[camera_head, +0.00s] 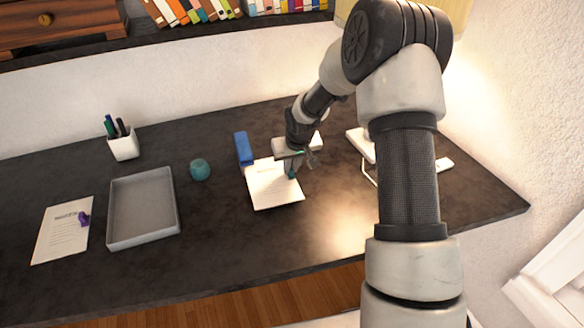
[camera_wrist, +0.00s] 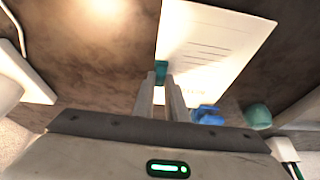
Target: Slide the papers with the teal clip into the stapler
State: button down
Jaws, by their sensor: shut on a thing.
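The papers (camera_head: 270,188) are a white lined stack lying on the dark desk. The teal clip (camera_head: 292,174) sits on their right edge, and in the wrist view the clip (camera_wrist: 161,69) is between my fingertips. My gripper (camera_head: 293,166) is shut on the clip, pointing down at the desk; its fingers (camera_wrist: 162,84) also show in the wrist view. The blue stapler (camera_head: 243,147) stands at the papers' far left corner. It is partly hidden in the wrist view (camera_wrist: 207,115). The papers' corner meets or nearly meets the stapler's near end; I cannot tell whether it is inside the mouth.
Left of the stapler are a round teal object (camera_head: 200,169), a grey tray (camera_head: 112,232), a sheet with a purple clip (camera_head: 62,232) and a white pen cup (camera_head: 123,147). A white lamp base (camera_head: 358,143) stands right of my gripper. The desk's front is clear.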

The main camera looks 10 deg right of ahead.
jog(key=c, duration=1.7)
grip_release()
jog(key=shift+r, duration=0.1)
jog(key=p+v, duration=0.2)
jog(key=v, duration=1.5)
jog(key=shift+s+r, duration=0.1)
jog(key=s+r+h+p, duration=0.1)
jog(key=s+r+p, duration=0.5)
jog(key=s+r, duration=1.1)
jog(key=shift+m+t, duration=0.6)
jog(key=s+r+p, duration=0.1)
jog(key=s, duration=0.3)
jog(key=s+r+p, duration=0.1)
jog(key=s+r, duration=0.1)
jog(key=s, duration=0.2)
jog(key=s+r+p, duration=0.1)
jog(key=s+r, duration=0.1)
jog(key=s, duration=0.2)
jog(key=shift+s+a+r, duration=0.15)
jog(key=shift+s+r, duration=0.05)
